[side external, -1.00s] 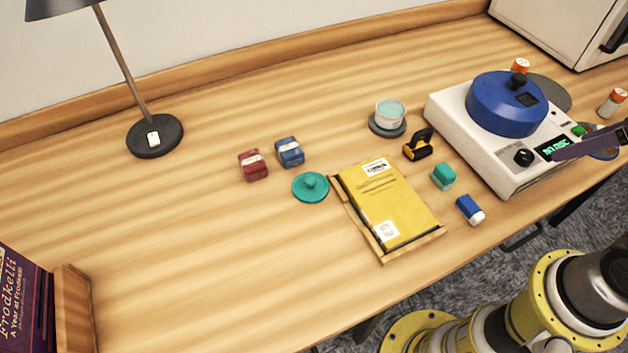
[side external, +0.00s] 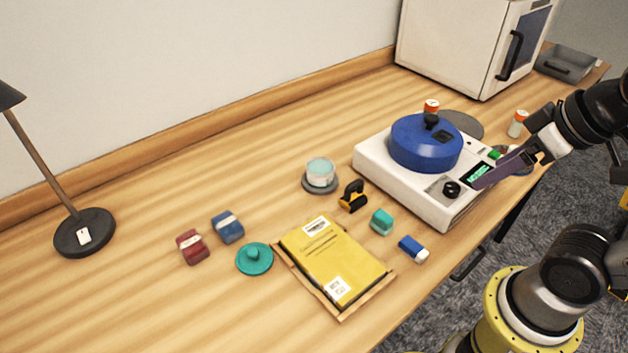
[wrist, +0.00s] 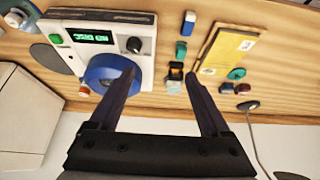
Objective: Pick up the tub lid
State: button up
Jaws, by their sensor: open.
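The tub lid, a round teal disc with a small knob (side external: 255,259), lies flat on the table left of a yellow envelope in the side view. It also shows small in the wrist view (wrist: 237,73). A clear tub with pale teal contents (side external: 320,170) stands on a dark grey disc behind the envelope. My gripper (side external: 482,184) is at the right, by the front of the white machine, far from the lid. In the wrist view its two dark fingers (wrist: 160,73) are apart with nothing held between them.
The white machine (side external: 405,192) with a blue round cover (side external: 425,143) stands near my gripper. The yellow envelope (side external: 332,260) lies in a wooden tray. Red (side external: 192,246) and blue (side external: 227,227) blocks sit beside the lid. A lamp (side external: 84,233) stands at left. The table front-left is clear.

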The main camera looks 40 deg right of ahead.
dwell(0.5)
jog(key=o, duration=0.3)
